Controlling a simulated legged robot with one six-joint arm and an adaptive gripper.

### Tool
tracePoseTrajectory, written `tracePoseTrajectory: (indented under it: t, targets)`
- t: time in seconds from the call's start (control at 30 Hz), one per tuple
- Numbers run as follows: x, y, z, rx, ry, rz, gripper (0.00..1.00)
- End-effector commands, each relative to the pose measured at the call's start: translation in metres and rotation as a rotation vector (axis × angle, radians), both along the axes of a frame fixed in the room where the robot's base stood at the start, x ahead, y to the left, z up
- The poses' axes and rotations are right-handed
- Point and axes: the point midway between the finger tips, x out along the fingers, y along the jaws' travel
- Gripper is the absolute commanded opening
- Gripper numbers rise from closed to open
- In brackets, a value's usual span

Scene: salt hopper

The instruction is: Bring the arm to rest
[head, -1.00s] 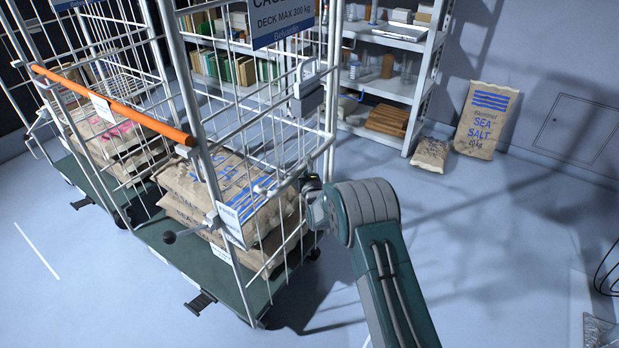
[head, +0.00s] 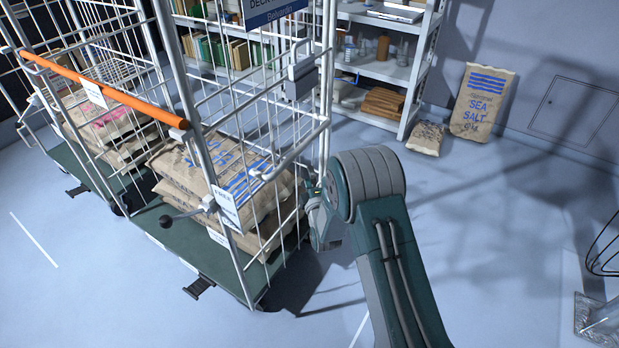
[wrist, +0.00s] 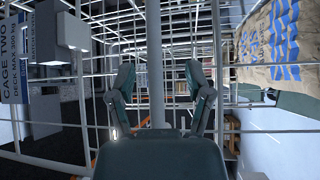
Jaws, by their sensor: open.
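My gripper shows in the wrist view (wrist: 162,88) with its two fingers spread apart and nothing held between them. A white upright post of the cage (wrist: 155,55) stands beyond the gap between the fingers; I cannot tell whether they touch it. In the head view my arm reaches up from the bottom and bends beside the right side of the roll cage (head: 205,110). The fingers are hidden there behind the arm's joint.
Stacked salt sacks (head: 235,185) lie on the cage's green deck (head: 170,235). A shelf unit (head: 395,75) stands behind. A salt sack (head: 483,100) leans on the wall beside a smaller sack (head: 427,138). Floor to the arm's right is largely clear.

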Motion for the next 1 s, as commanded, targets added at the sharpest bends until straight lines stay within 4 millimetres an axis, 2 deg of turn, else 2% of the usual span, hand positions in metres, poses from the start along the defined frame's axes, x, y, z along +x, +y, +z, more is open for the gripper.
tracePoseTrajectory:
  t: [0.27,0.37,0.53,0.67,0.87,1.0]
  targets:
    - [0.0,0.0,0.001,0.001,0.0,0.0,0.65]
    - [0.003,-0.003,0.011,0.017,0.02,-0.002,0.65]
    - [0.007,-0.018,0.054,0.113,0.139,-0.013,0.65]
    - [0.002,-0.033,0.089,0.205,0.257,-0.035,0.65]
    - [-0.02,-0.059,0.137,0.351,0.429,-0.088,0.65]
    - [-0.046,-0.077,0.166,0.456,0.544,-0.139,0.65]
